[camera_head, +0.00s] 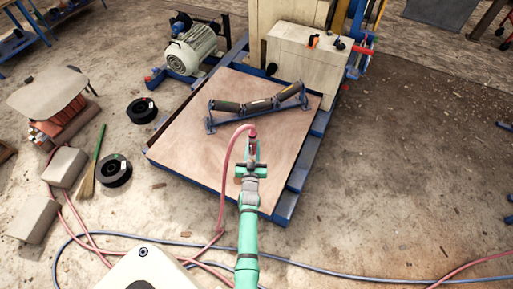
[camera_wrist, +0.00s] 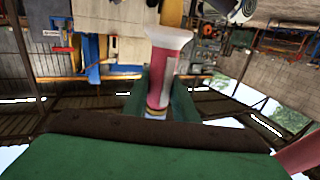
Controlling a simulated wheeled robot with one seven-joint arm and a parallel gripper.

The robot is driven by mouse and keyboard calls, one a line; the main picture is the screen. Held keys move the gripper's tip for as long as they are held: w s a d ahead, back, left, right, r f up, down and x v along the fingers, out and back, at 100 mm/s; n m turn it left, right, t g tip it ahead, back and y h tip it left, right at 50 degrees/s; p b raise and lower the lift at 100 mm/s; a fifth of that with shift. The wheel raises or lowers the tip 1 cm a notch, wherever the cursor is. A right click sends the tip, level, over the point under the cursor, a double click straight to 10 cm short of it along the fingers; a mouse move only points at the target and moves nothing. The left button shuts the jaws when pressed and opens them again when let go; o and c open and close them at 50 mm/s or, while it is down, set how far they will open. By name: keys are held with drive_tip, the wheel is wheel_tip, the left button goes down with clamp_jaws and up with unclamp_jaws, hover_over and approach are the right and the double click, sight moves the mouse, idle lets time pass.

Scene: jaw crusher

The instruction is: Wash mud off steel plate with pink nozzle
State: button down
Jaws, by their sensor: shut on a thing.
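My gripper (camera_head: 251,152) is shut on the pink nozzle (camera_head: 252,137), which stands up from the jaws above the near part of a brown board. In the wrist view the nozzle (camera_wrist: 161,78) is pink with a flared whitish tip and sits between the green fingers. A pink hose (camera_head: 224,180) loops from the nozzle down to the floor on the left. No water shows. I cannot tell which sheet is the steel plate. A dark grey sheet (camera_head: 440,11) is at the top right, partly cut off, and no mud on it can be made out.
The brown board (camera_head: 190,130) lies on a blue frame (camera_head: 296,180) and carries a roller bracket (camera_head: 255,107). A motor (camera_head: 192,50) and a beige machine (camera_head: 300,57) stand behind. Black spools (camera_head: 115,170), a broom (camera_head: 93,165) and grey blocks (camera_head: 65,167) are left. Floor at right is mostly clear.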

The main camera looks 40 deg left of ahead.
drive_tip(key=shift+s+a, duration=0.2)
drive_tip(key=shift+a, duration=0.7)
drive_tip(key=shift+s+a, duration=0.25)
drive_tip(key=shift+a, duration=0.6)
drive_tip(key=shift+s+a, duration=0.2)
drive_tip(key=shift+a, duration=0.7)
